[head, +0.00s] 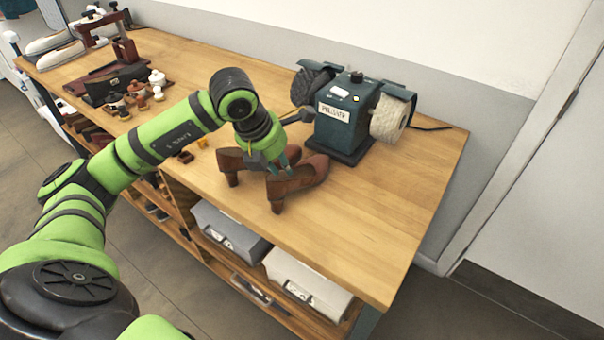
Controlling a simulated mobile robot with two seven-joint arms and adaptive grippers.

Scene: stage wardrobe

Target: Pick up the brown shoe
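A pair of brown heeled shoes stands on the wooden workbench (370,225), near its front edge. The nearer brown shoe (297,181) is on the right, with its heel toward the front edge. The other brown shoe (230,161) is just to its left and partly hidden by my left gripper. My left gripper (272,167) points down at the shoes, its fingers close to or touching them. The fingertips are small and partly hidden, so I cannot tell whether they grip a shoe. My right gripper is out of view.
A dark teal polisher (339,122) with two buffing wheels stands just behind the shoes. Grey boxes (231,231) sit on the shelf below. Jars and tools (137,92) stand farther left. The right end of the bench is clear.

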